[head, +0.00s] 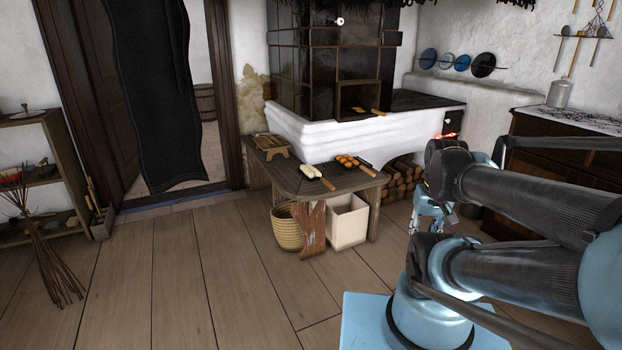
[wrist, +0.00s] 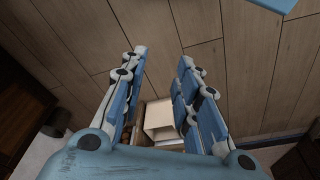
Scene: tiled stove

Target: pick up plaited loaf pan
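Two long-handled pans lie on the low wooden table (head: 283,178) in the head view. One pan (head: 328,184) carries pale loaf shapes near the front edge. The other pan (head: 368,171) carries golden-brown, lumpy, plait-like bread, behind and right of it. A further handled pan (head: 377,112) sits at the stove opening, its contents small and unclear. I cannot tell for certain which is the plaited loaf pan. My gripper (wrist: 162,58) is open and empty in the wrist view, well apart from the pans. In the head view my arm is right of the table and largely hides the gripper.
Under the table stand a wicker basket (head: 287,228) and a white box (head: 348,222); the box also shows in the wrist view (wrist: 159,114). A small wooden rack (head: 271,146) stands on the table. Firewood (head: 401,180) lies behind. The floor in front is clear.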

